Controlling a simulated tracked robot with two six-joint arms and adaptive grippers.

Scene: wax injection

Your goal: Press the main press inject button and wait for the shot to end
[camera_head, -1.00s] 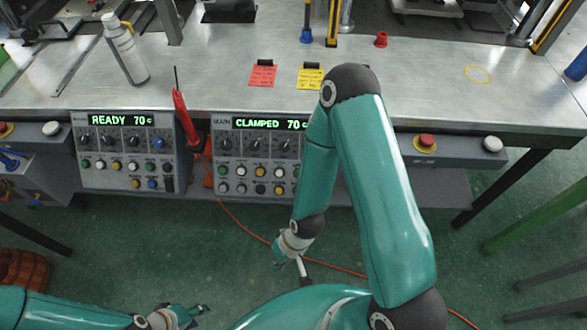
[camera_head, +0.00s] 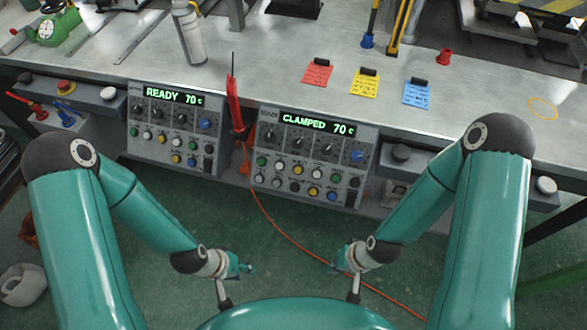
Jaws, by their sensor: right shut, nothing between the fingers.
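The main press panel (camera_head: 264,121) hangs on the front of the bench, and its green display (camera_head: 318,124) reads CLAMPED 70 c. Below the display are dark knobs and rows of small coloured buttons (camera_head: 296,179); their labels are too small to read, so I cannot tell which one is inject. My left gripper (camera_head: 246,268) is below and in front of the panels, touching nothing; its jaw opening is unclear. My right gripper (camera_head: 338,263) is shut and empty, below the main panel and apart from it. Neither arm covers the panel's face.
A second panel (camera_head: 135,110) to the left reads READY 70 c. A red-handled tool (camera_head: 234,105) stands between the panels. An orange cable (camera_head: 283,232) runs down to the floor. Red, yellow and blue tags (camera_head: 417,93), a spray bottle (camera_head: 189,35) and a red cap (camera_head: 444,57) are on the bench.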

